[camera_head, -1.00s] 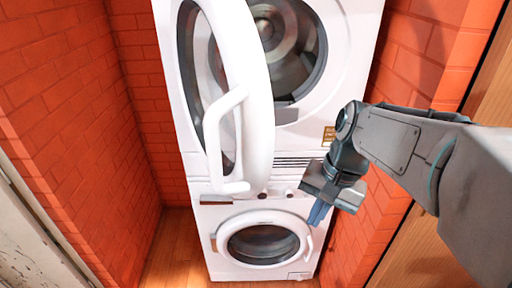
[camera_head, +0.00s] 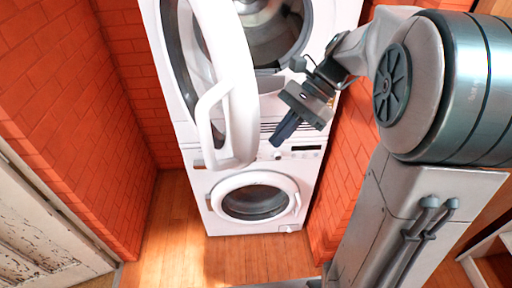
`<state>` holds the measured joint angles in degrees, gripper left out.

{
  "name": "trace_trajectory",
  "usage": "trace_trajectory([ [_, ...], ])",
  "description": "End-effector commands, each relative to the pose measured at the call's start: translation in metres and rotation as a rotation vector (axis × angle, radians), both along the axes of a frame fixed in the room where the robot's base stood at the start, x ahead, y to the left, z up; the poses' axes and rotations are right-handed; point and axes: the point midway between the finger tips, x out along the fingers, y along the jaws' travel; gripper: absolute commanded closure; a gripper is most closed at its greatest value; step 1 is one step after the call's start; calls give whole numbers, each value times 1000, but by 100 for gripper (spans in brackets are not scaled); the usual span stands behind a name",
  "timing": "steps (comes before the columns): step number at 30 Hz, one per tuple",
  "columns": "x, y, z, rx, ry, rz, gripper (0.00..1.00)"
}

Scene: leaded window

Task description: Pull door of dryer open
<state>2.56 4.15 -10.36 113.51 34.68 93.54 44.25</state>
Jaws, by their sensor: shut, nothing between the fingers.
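Two white machines are stacked, and the upper one is the dryer (camera_head: 168,88). The dryer's round door (camera_head: 240,90) stands open, swung out to the left toward me, with its white handle (camera_head: 203,125) on the near face. Part of the dark drum (camera_head: 268,30) shows behind the door. My gripper (camera_head: 283,135) is shut and empty. It is to the right of the door, in front of the machines, pointing down and left, and appears apart from both door and handle.
The lower machine's round door (camera_head: 254,202) is closed. Brick walls (camera_head: 60,110) flank the niche on both sides. The wooden floor (camera_head: 190,240) in front is clear. A worn pale door or panel (camera_head: 40,230) stands at the lower left.

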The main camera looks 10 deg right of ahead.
Motion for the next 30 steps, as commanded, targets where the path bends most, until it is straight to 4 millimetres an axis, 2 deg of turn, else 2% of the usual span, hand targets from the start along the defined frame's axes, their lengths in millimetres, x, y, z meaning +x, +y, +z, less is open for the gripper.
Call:
trace_trajectory([
  [4, -10, 20, -21, 0, 3, 3, 100],
  [12, -24, 50, -19, -1, 0, 1, 100],
  [26, -25, 55, -20, -1, -1, -1, 100],
  [30, -29, 63, -19, 0, -2, -8, 100],
])
